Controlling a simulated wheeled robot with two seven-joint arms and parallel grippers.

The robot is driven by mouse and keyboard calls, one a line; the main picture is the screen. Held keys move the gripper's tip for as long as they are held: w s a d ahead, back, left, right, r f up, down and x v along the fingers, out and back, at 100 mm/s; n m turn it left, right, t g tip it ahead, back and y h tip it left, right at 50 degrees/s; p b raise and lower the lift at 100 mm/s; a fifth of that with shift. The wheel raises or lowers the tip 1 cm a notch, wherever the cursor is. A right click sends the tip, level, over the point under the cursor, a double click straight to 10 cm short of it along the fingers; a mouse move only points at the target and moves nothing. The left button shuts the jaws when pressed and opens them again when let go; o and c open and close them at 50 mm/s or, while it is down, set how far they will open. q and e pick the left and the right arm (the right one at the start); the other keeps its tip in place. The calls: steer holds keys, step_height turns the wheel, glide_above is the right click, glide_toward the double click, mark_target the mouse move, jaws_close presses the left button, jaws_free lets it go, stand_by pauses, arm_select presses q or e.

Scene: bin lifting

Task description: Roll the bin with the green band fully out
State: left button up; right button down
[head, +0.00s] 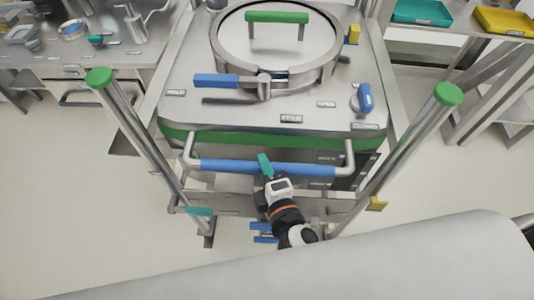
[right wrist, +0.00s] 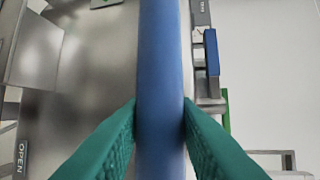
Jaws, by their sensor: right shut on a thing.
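The bin with the green band (head: 290,143) stands between two steel posts with green caps, its round lid on top. A blue bar handle (head: 225,165) runs across its front. My right gripper (head: 265,165) is shut on this handle near its middle. In the right wrist view the handle (right wrist: 160,60) runs upright between the green fingertips (right wrist: 160,118), which touch it on both sides. The lid has a green handle (head: 277,17) and a blue lever (head: 216,80). My left gripper is not in view.
The posts (head: 140,140) and (head: 405,140) flank the bin closely. A steel workbench (head: 120,58) with tools stands at the left. A shelf with a teal tray (head: 422,13) and a yellow tray (head: 508,22) is at the right. The pale floor (head: 90,215) is clear at front left.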

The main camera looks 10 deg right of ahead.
steer(key=shift+s+a+f, duration=0.15)
steer(key=shift+s+f, duration=0.05)
steer(key=shift+s, duration=0.25)
steer(key=shift+s+a+f, duration=0.1)
steer(key=shift+s+f, duration=0.1)
steer(key=shift+s, duration=0.25)
steer(key=c, duration=1.2)
jaws_free()
steer(key=shift+w, duration=0.1)
steer(key=shift+c, duration=0.2)
steer(key=shift+o, duration=0.5)
steer(key=shift+w, duration=0.3)
steer(key=a+b+v, duration=0.1)
steer(key=b+v, duration=0.2)
steer(key=v, duration=0.4)
steer(key=shift+s+d+b, duration=0.3)
steer(key=shift+d+b, duration=0.1)
steer(key=shift+d, duration=0.05)
steer(key=shift+r, duration=0.1)
